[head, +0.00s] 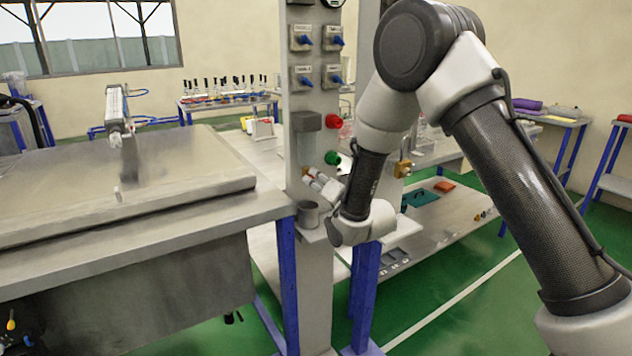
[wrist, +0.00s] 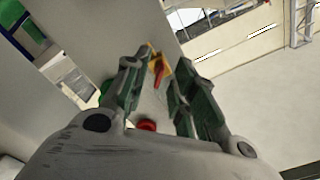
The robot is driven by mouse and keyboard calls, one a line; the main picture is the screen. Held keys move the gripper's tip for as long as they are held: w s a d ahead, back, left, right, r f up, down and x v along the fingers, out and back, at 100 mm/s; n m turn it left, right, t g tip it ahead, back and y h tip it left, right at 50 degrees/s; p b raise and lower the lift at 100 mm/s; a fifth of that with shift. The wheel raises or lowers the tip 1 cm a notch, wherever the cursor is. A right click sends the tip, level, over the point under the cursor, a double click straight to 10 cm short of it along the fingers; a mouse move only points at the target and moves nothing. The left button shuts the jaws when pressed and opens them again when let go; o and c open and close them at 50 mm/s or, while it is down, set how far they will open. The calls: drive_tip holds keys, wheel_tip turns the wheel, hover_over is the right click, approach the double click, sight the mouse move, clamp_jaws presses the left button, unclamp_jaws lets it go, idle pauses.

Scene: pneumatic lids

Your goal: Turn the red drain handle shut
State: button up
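A red handle (wrist: 159,74) on a yellow fitting (wrist: 153,54) shows in the wrist view, near the column's edge. It lies between the two fingertips of my gripper (wrist: 156,82) as seen from the wrist. The fingers are spread apart, with nothing clamped between them. Whether either finger touches the handle cannot be told. In the head view my arm hides much of this area, and I cannot make out the red handle or my fingertips clearly. A yellow fitting (head: 402,169) stands right of my arm there.
The grey column (head: 301,112) carries a red knob (head: 333,121), a green knob (head: 332,157) and several blue-handled switches (head: 304,40). The red knob (wrist: 147,125) also shows close to my fingers in the wrist view. A steel-topped bench (head: 190,215) stands on the left.

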drive_tip(key=shift+w+a, duration=0.2)
drive_tip(key=shift+w, duration=0.1)
clamp_jaws()
